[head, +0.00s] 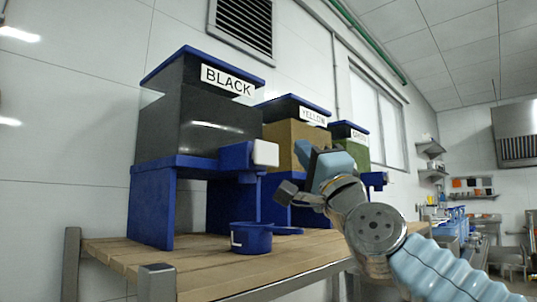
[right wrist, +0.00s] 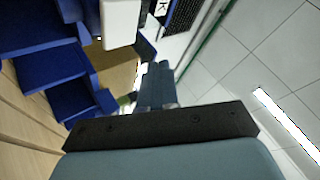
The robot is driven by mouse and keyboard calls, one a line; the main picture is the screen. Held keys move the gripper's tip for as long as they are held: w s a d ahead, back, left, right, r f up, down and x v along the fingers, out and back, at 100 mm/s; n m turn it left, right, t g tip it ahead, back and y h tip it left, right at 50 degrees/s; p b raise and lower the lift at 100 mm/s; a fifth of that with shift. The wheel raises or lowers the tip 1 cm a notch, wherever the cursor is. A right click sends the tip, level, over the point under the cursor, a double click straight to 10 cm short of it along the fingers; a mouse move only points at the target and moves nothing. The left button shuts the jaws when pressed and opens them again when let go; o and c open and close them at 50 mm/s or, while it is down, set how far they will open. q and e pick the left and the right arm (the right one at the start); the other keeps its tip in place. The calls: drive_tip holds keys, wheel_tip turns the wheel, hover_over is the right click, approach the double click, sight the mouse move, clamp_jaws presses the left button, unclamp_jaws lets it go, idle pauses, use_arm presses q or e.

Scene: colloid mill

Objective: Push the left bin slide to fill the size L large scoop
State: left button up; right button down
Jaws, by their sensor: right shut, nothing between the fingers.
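The left bin (head: 213,118), labelled BLACK, holds dark material and stands on a blue stand. Its blue slide (head: 236,156) ends in a white block (head: 265,153) at the front, which also shows in the right wrist view (right wrist: 120,20). The size L scoop (head: 250,239), a blue cup marked L, sits upright on the wooden bench below the slide, its handle to the right. Its contents cannot be seen. My right gripper (head: 288,192) is shut and empty, right of and a little below the white block, apparently apart from it. My left gripper is not in view.
The YELLOW bin (head: 290,138) and a green-filled bin (head: 352,146) stand farther along the wooden bench (head: 200,262), partly behind my right arm. The bench front left of the scoop is clear. A wall (head: 80,100) rises behind the bins.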

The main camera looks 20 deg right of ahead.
sight(267, 154)
idle(0.3)
drive_tip(key=s, duration=0.1)
drive_tip(key=s+d+b, duration=0.1)
drive_tip(key=s+b, duration=0.1)
drive_tip(key=shift+s+d, duration=0.3)
drive_tip(key=shift+w, duration=0.1)
idle(0.4)
drive_tip(key=w+a+p, duration=0.3)
drive_tip(key=w+p, duration=0.3)
drive_tip(key=w, duration=0.2)
drive_tip(key=shift+a, duration=0.25)
